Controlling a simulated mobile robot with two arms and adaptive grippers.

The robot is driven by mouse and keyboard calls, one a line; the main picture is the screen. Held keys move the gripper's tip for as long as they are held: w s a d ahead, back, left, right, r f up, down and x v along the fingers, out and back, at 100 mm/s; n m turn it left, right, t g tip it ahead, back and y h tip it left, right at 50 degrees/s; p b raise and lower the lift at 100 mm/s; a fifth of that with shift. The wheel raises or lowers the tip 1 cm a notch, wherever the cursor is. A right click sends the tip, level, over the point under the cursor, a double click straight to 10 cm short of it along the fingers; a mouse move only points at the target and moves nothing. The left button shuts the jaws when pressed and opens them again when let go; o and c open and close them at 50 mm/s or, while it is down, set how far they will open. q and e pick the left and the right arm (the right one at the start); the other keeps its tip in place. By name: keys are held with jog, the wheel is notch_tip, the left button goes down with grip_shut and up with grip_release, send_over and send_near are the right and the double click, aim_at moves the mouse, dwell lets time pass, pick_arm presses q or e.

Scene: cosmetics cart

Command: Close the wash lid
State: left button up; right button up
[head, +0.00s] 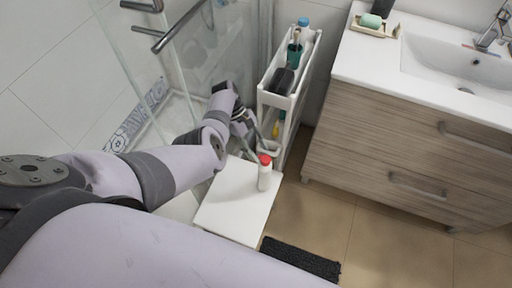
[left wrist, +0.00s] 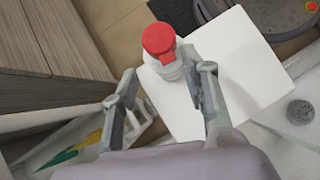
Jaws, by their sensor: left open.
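The wash bottle (head: 264,180) is white and stands upright on a white stool top near its right edge. Its red lid (head: 265,160) is on top; in the left wrist view the red lid (left wrist: 158,40) covers much of the white bottle (left wrist: 173,71), and I cannot tell for certain whether it is raised. My left gripper (head: 262,147) is just behind the bottle in the head view. In the left wrist view the left gripper (left wrist: 167,80) is open and empty, with the bottle beyond its parted fingers. My right gripper is out of view.
The stool top (head: 232,200) is otherwise clear. A narrow white cart (head: 309,62) with toiletries stands behind it. A wooden vanity (head: 400,140) with a sink is at the right, and a dark mat (head: 300,260) lies on the floor. A glass shower panel (head: 140,70) is at the left.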

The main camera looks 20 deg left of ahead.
pick_arm(q)
jog(key=shift+o, duration=0.5)
jog(key=shift+r, duration=0.1)
notch_tip(320, 180, up, 10)
dwell(0.4)
jog(key=shift+c, duration=0.3)
